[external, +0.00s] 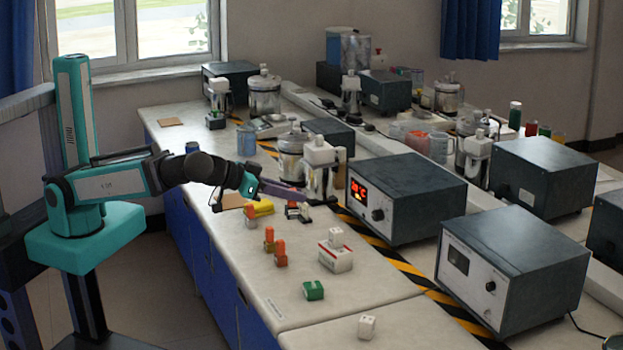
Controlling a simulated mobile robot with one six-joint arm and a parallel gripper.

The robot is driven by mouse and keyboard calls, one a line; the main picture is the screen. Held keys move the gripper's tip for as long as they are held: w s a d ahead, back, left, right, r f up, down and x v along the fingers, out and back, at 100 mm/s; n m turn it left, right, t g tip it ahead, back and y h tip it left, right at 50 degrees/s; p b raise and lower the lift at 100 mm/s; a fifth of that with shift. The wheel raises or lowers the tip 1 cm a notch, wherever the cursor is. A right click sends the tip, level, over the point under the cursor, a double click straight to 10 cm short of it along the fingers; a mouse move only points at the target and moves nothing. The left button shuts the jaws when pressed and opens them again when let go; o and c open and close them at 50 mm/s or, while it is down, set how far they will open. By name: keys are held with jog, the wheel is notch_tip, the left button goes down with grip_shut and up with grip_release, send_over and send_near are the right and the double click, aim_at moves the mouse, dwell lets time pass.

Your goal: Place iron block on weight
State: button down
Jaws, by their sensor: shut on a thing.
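My gripper (303,199) reaches in from the left, low over the near bench. It is shut on a small dark thing at its tips, too small to identify surely as the iron block. Several small grey, white and reddish pieces (292,211) stand just below the tips; I cannot tell which is the weight or whether the held thing touches them. A metal vessel with a white top (319,153) stands close behind the gripper and partly overlaps it in view.
Two orange pieces (269,240), a white block with a red stripe (336,258), a green block (313,290) and a white cube (367,327) stand nearer. A yellow object (260,208) lies left of the tips. A dark instrument box (405,195) stands to the right.

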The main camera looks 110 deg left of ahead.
jog(key=s+d+f+y+b, duration=0.1)
jog(key=s+d+f+b, duration=0.4)
jog(key=b, duration=1.8)
jog(key=shift+s+d+f+n, duration=0.4)
jog(key=shift+s+f, duration=1.3)
jog(key=shift+f, duration=0.9)
jog(key=shift+w+r+p, duration=0.1)
jog(key=shift+w+p, duration=0.05)
jog(key=shift+p, duration=0.2)
jog(key=w+p, duration=0.5)
jog(key=p, duration=0.2)
jog(key=shift+w+a+p, duration=0.15)
jog(key=shift+w+p, duration=0.1)
jog(key=shift+p, duration=0.15)
jog(key=w+p, duration=0.1)
jog(key=p, duration=0.4)
jog(key=w+p, duration=0.1)
jog(key=p, duration=0.4)
jog(key=shift+a+f, duration=0.1)
jog(key=shift+f, duration=0.15)
